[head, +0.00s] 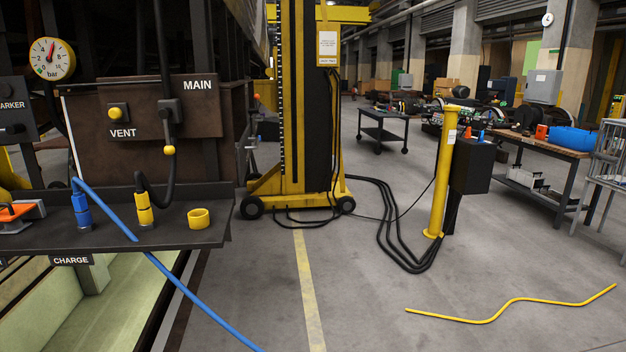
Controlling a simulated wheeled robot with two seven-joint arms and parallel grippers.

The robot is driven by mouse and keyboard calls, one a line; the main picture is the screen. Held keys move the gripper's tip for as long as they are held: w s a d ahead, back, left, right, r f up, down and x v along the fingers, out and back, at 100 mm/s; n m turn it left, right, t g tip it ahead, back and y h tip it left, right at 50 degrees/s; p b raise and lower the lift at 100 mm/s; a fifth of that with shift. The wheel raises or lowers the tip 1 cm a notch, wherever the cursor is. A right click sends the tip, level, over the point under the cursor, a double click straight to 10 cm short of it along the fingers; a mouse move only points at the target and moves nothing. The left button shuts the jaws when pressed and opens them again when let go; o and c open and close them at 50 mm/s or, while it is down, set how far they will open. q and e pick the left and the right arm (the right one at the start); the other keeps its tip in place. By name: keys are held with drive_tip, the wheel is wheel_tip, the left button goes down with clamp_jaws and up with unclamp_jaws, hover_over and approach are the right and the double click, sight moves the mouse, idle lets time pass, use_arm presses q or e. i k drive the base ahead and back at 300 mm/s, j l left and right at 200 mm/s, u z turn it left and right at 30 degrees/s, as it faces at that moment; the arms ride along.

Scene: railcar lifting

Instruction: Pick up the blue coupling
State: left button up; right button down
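The blue coupling (82,208) stands upright on the dark shelf (180,236) at the left of the head view. A blue hose (105,207) leaves its top, crosses the shelf and hangs over the front edge towards the floor. A yellow coupling (144,208) with a black hose stands upright to its right, apart from it. Neither of my grippers shows in the head view.
A yellow ring-shaped cup (200,218) sits near the shelf's right end, and an orange-and-grey item (18,215) lies at its left. A brown panel (165,120) rises behind the shelf. A yellow lifting column (305,110) stands beyond.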

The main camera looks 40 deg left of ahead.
sight(80, 201)
drive_tip(key=u, duration=0.85)
drive_tip(key=j+u, duration=0.1)
drive_tip(key=u, duration=1.2)
drive_tip(key=i+u, duration=0.1)
drive_tip(key=u, duration=0.35)
